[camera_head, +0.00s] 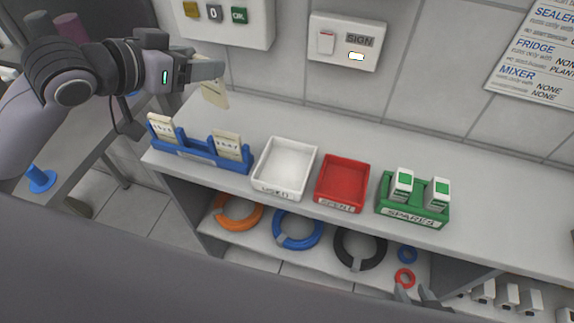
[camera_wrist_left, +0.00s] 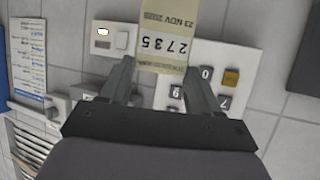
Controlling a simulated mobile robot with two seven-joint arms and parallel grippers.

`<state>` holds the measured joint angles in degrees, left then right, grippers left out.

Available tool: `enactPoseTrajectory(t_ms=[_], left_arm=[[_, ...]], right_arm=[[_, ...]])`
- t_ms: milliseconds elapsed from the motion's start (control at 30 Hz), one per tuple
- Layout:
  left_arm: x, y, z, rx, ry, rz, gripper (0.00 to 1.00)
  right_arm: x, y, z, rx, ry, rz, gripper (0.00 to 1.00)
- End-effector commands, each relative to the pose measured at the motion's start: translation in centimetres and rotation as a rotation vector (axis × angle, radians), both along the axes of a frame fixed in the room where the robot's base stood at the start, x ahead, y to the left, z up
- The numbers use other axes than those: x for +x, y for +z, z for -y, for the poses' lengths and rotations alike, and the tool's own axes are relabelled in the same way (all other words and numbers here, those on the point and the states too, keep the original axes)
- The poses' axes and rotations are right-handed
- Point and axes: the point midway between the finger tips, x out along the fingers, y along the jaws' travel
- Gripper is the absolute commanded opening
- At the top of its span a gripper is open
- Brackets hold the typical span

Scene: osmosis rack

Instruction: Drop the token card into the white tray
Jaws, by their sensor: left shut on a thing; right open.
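My left gripper (camera_head: 212,72) is shut on a cream token card (camera_head: 214,95) and holds it above the blue card rack, up near the wall. In the left wrist view the card (camera_wrist_left: 166,45) shows the print "2735" and "23 NOV" between the fingers of the gripper (camera_wrist_left: 157,72). The white tray (camera_head: 259,185) stands on the counter, lower right of the card, labelled "USED" and empty. My right gripper (camera_head: 418,294) shows only its tips at the bottom edge, apart and empty, in front of the lower shelf.
The blue rack (camera_head: 196,154) holds other cream cards. A red tray (camera_head: 337,205) labelled "SPENT" and a green holder (camera_head: 412,212) labelled "SPARES" stand right of the white tray.

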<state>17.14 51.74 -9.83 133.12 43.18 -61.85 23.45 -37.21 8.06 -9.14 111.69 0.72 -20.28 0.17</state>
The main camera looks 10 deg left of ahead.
Motion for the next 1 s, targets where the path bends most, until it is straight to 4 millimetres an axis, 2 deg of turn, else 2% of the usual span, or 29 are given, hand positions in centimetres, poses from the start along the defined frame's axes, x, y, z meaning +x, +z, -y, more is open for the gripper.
enactPoseTrajectory(t_ms=[33,200,400,533,733,967,1000], left_arm=[[0.2,-1.0,1.6,-0.006,-0.073,-0.002,0.19],[0.1,-3.4,6.4,-0.006,-0.291,0.001,0.19],[-0.3,-5.0,10.1,-0.003,-0.446,0.004,0.19],[-0.4,-5.5,10.8,-0.001,-0.477,0.003,0.19],[-0.4,-6.7,10.8,0.000,-0.478,0.001,0.19],[-0.5,-9.6,10.8,-0.002,-0.477,-0.002,0.19],[-0.4,-10.3,10.8,-0.001,-0.477,0.003,0.19]], right_arm=[[0.0,0.0,0.0,0.000,0.000,0.000,0.43],[0.0,0.0,0.0,0.000,0.000,0.000,0.43],[0.0,0.0,0.0,0.001,-0.001,0.000,0.43],[0.0,0.0,0.0,0.001,-0.001,0.001,0.43],[0.0,0.0,0.0,0.001,-0.001,0.001,0.43],[0.0,-0.4,0.0,0.001,-0.001,0.001,0.43],[0.0,-1.1,0.0,0.001,-0.001,0.002,0.43]])
